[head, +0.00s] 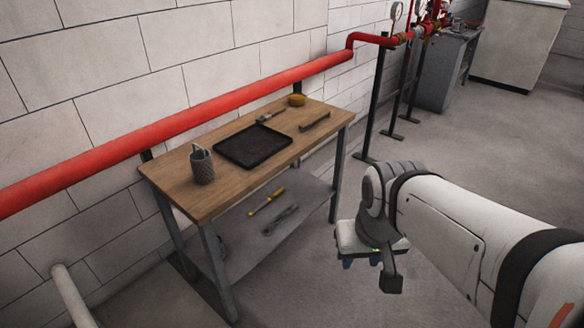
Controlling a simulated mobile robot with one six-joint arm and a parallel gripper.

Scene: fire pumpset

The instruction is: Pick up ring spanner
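A grey metal tool (280,220) that looks like a spanner, or two lying together, is on the lower shelf (240,242) of a wooden-topped workbench (225,205). A dark, long tool (314,122) lies near the right end of the bench top. Both are too small to tell which is the ring spanner. My gripper (360,263) hangs in the air to the right of the bench, apart from it and pointing down. Its fingertips are mostly hidden beneath its body, so its opening does not show clearly. I see nothing held in it.
A black tray (253,146), a mesh cup (202,167), a yellow-brown round item (297,100) and a small tool (270,117) are on the bench top. A yellow-handled tool (267,201) lies on the shelf. A red pipe (180,122) runs behind. Floor at right is clear.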

